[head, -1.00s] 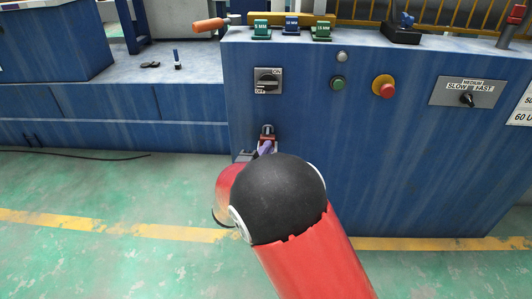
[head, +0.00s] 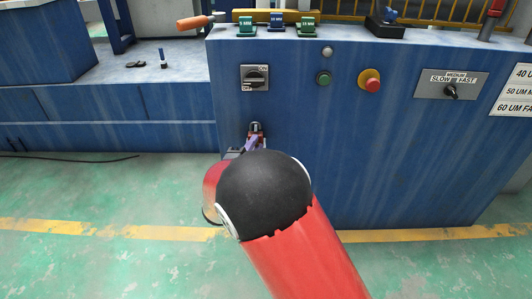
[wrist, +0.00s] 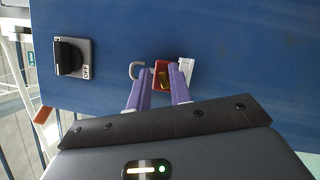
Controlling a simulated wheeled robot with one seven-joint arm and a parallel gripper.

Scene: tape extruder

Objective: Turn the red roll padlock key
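In the wrist view the red padlock (wrist: 162,73) hangs on the blue cabinet front at a white hasp (wrist: 186,72), with its grey shackle (wrist: 137,69) on the left side. A small brass-coloured key (wrist: 162,83) stands out from the padlock. My gripper (wrist: 160,78) has two purple fingers, spread apart, one on each side of the padlock and key. I cannot tell whether either finger touches them. In the head view the padlock (head: 256,138) shows small, and my arm hides most of the gripper.
A black ON/OFF rotary switch (head: 256,78) is above the padlock. A green button (head: 323,78), a red stop button (head: 370,80) and a speed knob (head: 451,91) are farther right. The floor (head: 90,190) in front is clear on the left.

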